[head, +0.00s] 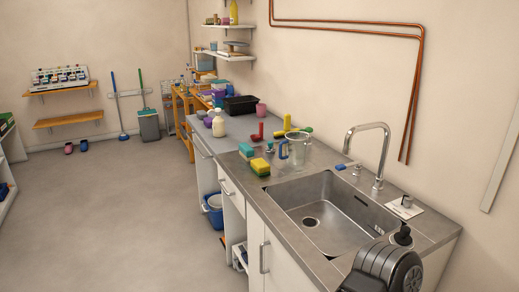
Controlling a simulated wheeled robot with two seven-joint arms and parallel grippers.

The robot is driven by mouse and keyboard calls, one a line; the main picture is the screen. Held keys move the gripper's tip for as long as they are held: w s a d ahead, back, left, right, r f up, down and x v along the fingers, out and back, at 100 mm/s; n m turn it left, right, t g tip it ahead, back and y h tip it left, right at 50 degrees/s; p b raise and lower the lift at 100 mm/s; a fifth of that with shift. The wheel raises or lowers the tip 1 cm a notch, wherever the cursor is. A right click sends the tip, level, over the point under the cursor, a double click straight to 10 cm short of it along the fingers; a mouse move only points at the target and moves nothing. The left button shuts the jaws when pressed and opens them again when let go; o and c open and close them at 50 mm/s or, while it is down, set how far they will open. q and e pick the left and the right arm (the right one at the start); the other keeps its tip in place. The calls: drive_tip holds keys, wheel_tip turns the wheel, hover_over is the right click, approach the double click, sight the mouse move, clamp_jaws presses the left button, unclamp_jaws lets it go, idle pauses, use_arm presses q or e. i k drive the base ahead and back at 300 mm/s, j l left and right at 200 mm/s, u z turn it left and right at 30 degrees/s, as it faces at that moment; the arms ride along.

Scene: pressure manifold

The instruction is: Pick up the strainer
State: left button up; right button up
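I cannot pick out the strainer with certainty. A small grey metallic piece (407,201) lies on a white sheet (402,209) on the counter to the right of the sink, and it is too small to identify. The sink basin (322,231) is empty apart from its round drain (310,222). A dark rounded part at the bottom right, which looks like my own arm, covers the near right end of the sink counter.
A tall curved faucet (384,150) rises behind the sink. A clear jug (297,149), sponges (260,166), a white bottle (218,124) and a black tray (241,105) crowd the far counter. A blue bucket (214,211) stands below.

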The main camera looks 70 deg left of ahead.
sight(270, 148)
drive_tip(key=u, duration=3.1)
drive_tip(key=i+u, duration=0.1)
drive_tip(key=u, duration=0.25)
drive_tip(key=i, duration=4.5)
drive_tip(key=i+z, duration=0.15)
drive_tip(key=z, duration=2.5)
